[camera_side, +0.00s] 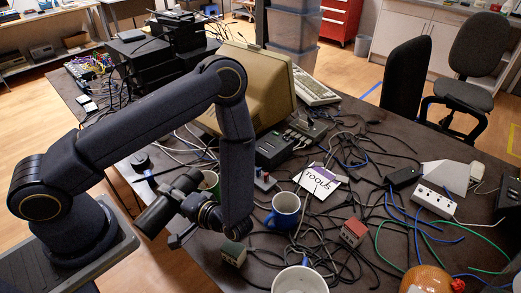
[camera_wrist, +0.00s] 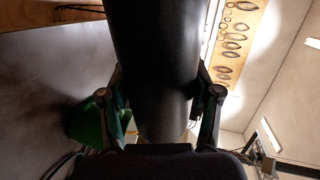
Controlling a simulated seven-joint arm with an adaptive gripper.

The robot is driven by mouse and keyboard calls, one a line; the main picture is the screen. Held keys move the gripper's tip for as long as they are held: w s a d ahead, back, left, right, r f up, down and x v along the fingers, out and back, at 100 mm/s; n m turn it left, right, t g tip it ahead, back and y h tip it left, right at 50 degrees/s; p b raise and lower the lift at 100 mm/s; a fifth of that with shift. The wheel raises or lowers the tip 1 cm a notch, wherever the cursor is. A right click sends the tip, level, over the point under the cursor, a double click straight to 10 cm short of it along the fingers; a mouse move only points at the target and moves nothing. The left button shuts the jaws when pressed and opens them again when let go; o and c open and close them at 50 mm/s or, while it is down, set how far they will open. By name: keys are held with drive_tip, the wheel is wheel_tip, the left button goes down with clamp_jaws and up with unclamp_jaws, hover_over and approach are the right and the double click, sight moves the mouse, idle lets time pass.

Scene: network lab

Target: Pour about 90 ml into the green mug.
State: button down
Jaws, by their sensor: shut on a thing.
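A dark cylindrical container (camera_side: 158,213) is in my gripper (camera_side: 182,208), tilted well over in the side view. The wrist view shows the dark container (camera_wrist: 158,70) between the two fingers of my gripper (camera_wrist: 160,95), which are shut on it. The green mug (camera_side: 211,181) stands on the table, just behind the gripper and partly hidden by my arm. A green shape, likely the same mug, shows left of the container in the wrist view (camera_wrist: 86,126). The container's mouth and any liquid cannot be made out.
A blue mug (camera_side: 284,211) stands right of my gripper, and a white mug (camera_side: 300,281) at the front edge. Cables tangle across the table. A small red-faced box (camera_side: 353,232), a power strip (camera_side: 433,200), an orange dome (camera_side: 426,280) and an old monitor (camera_side: 262,88) stand around.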

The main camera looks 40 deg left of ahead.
sight(173, 208)
idle(0.4)
drive_tip(key=f+n, duration=0.1)
drive_tip(key=s+f+n+t, duration=0.1)
drive_tip(key=f+n, duration=0.1)
drive_tip(key=shift+t+y, duration=0.3)
drive_tip(key=shift+y, duration=0.1)
drive_tip(key=shift+w+a+r+n+t, duration=0.1)
drive_tip(key=shift+w+r+n+t, duration=0.15)
drive_tip(key=shift+n, duration=0.25)
drive_tip(key=shift+w+r+n+t, duration=0.1)
drive_tip(key=shift+r+n, duration=0.2)
drive_tip(key=shift+n, duration=0.2)
idle(0.6)
drive_tip(key=n, duration=0.1)
drive_tip(key=w+r+n, duration=0.1)
drive_tip(key=shift+w+a+r+n+t+y, duration=0.1)
drive_tip(key=shift+w+r+n+t+y, duration=0.05)
drive_tip(key=shift+r+n+t+y, duration=0.2)
drive_tip(key=shift+s+f+n+y, duration=0.2)
drive_tip(key=shift+f+n+y, duration=0.25)
drive_tip(key=shift+n, duration=0.5)
drive_tip(key=shift+n+t, duration=0.4)
drive_tip(key=shift+n, duration=0.8)
drive_tip(key=shift+w+r+n+y+p, duration=0.2)
drive_tip(key=shift+r+n, duration=0.35)
drive_tip(key=shift+r, duration=1.35)
drive_tip(key=shift+s+r+n+y+p, duration=0.1)
drive_tip(key=shift+r+n+y, duration=0.35)
drive_tip(key=shift+r, duration=1.4)
